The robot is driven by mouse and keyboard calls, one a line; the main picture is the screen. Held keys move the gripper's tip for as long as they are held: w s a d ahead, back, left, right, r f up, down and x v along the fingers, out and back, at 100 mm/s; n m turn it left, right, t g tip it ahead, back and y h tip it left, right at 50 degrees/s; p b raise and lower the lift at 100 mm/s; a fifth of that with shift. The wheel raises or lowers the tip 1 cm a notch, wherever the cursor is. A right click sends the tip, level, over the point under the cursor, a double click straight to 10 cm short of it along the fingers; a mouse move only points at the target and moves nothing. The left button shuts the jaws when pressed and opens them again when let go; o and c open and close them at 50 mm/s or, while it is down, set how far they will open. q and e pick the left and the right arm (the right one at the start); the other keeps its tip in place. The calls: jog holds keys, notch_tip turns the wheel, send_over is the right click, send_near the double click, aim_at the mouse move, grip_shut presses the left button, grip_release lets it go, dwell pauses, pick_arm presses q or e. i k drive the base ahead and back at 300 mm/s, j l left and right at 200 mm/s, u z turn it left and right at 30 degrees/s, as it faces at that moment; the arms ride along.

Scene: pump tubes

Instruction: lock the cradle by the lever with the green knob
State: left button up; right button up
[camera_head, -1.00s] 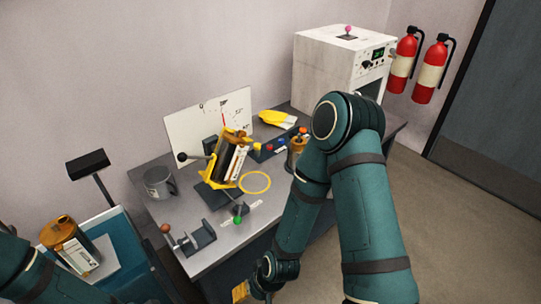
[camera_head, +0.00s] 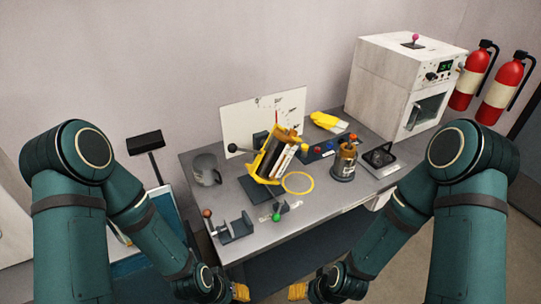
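The yellow cradle (camera_head: 262,165) stands tilted on a dark base (camera_head: 262,189) on the grey bench, holding a dark tube with a white label (camera_head: 284,160). A lever with a black knob (camera_head: 232,147) sticks out to its left. The green knob (camera_head: 276,217) is in front of the cradle, on a small dark lever over a pale strip. My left gripper (camera_head: 240,291) and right gripper (camera_head: 298,291) are at the bottom edge, low in front of the bench, apart from the cradle and green knob. Their fingers are small and partly hidden, so their opening is unclear.
A clamp with an orange-red knob (camera_head: 206,213) and a metal mug (camera_head: 206,170) are at the bench's left. A white angle board (camera_head: 235,122) stands behind. A brown jar (camera_head: 344,160), a black device (camera_head: 380,157) and a white oven (camera_head: 385,90) are to the right.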

aim_at(276, 218)
jog(key=j+u, duration=0.25)
jog(key=u, duration=0.15)
jog(key=i+j+u, duration=0.1)
jog(key=u, duration=0.3)
jog(key=i+j, duration=0.05)
jog(key=j, duration=0.05)
